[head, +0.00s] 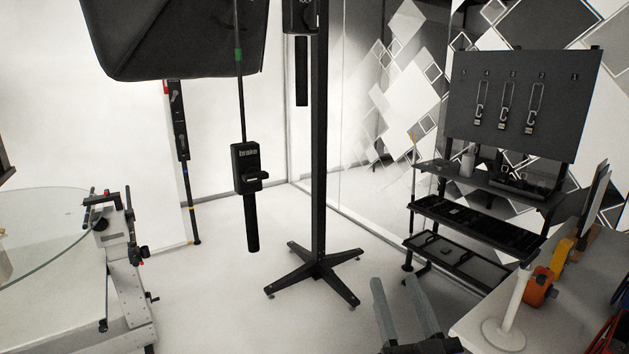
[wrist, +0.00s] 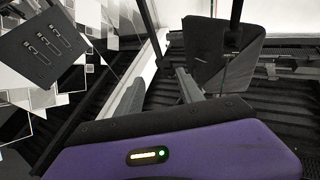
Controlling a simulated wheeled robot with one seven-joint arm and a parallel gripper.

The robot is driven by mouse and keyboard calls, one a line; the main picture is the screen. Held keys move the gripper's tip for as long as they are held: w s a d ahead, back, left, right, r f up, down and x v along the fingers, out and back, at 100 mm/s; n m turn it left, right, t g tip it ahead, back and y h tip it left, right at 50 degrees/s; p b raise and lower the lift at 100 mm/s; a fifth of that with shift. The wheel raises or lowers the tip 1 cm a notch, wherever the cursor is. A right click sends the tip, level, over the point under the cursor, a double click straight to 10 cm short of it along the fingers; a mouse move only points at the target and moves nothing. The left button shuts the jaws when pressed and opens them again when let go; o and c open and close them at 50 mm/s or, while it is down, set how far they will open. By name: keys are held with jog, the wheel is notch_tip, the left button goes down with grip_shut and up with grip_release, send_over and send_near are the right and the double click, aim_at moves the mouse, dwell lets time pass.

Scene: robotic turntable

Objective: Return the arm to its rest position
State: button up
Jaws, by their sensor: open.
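My gripper (head: 394,296) shows at the bottom of the head view, right of centre. Its two grey fingers stand apart with nothing between them. In the wrist view my gripper (wrist: 158,84) is also open and empty, with its purple body filling the lower part. The fingers touch nothing that I can see. Most of the arm is out of the head view.
A white table (head: 555,320) with an orange tape dispenser (head: 541,287) is close at the right. A black stand (head: 319,200) with a cross foot is at the centre. A shelf cart (head: 478,222) stands behind. A glass turntable (head: 45,225) is at the left. Floor between is clear.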

jog(key=s+d+f+g+h, duration=0.1)
jog(key=s+f, duration=0.5)
jog(key=s, duration=0.7)
jog(key=s+d+f+g+h, duration=0.1)
jog(key=s+d+f+g, duration=0.2)
jog(key=s, duration=1)
jog(key=s+d+f+g+h, duration=0.1)
jog(key=s+d+f+g, duration=0.2)
jog(key=s+f, duration=0.7)
jog(key=s, duration=0.3)
jog(key=shift+s+m, duration=0.3)
jog(key=shift+m, duration=0.1)
jog(key=shift+d, duration=0.1)
jog(key=shift+c, duration=0.5)
